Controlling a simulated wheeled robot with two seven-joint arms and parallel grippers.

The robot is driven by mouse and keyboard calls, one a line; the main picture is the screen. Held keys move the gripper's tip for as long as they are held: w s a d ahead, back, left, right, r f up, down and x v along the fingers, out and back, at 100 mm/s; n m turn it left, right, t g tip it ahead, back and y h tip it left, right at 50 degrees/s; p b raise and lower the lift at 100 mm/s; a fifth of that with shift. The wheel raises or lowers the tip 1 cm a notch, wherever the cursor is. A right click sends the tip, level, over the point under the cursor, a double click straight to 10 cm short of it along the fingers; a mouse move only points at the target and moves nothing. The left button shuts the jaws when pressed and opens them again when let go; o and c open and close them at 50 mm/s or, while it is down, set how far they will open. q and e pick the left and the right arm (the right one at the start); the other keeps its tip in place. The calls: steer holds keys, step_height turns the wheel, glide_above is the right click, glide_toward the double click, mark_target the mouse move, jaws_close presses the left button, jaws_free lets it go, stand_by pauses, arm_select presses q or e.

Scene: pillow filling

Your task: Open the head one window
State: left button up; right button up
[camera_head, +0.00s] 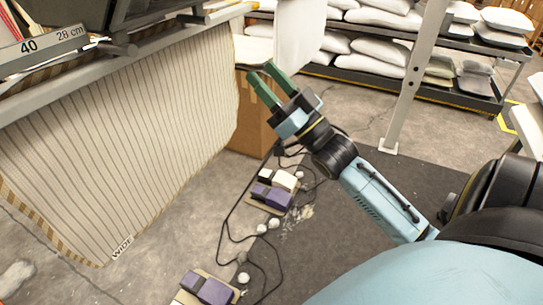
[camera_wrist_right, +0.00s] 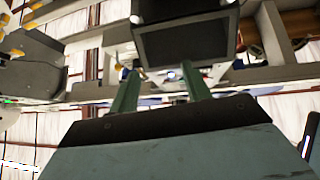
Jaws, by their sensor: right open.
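My right gripper (camera_head: 260,71) is raised in the head view, with its two green fingers apart and nothing between them. In the right wrist view, the fingers of the right gripper (camera_wrist_right: 161,68) point up toward a dark rectangular panel (camera_wrist_right: 187,43) in a box-like frame. The fingertips overlap the panel's lower edge in the picture; I cannot tell whether they touch it. No window is clearly marked as head one, and I cannot tell whether this panel is it. My left gripper is out of view.
A striped cloth (camera_head: 120,135) hangs from a rail at the left. A cardboard box (camera_head: 254,125) stands behind my right gripper. Purple foot pedals (camera_head: 270,196) and black cables lie on the floor. A white post (camera_head: 408,95) and shelves of pillows (camera_head: 365,53) stand behind.

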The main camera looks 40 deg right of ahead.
steer(key=w+d+f+m+g+h+b, duration=0.1)
steer(key=d+f+g+h, duration=0.1)
steer(key=f, duration=1.5)
steer(key=w+d+f+m+g+h+b, duration=0.1)
steer(key=f+g+h, duration=0.3)
steer(key=f, duration=1.3)
steer(key=shift+w+d+f+m+g+h+b, duration=0.15)
steer(key=shift+w+d+m+g+h+b, duration=0.2)
steer(key=shift+w+m+g, duration=0.4)
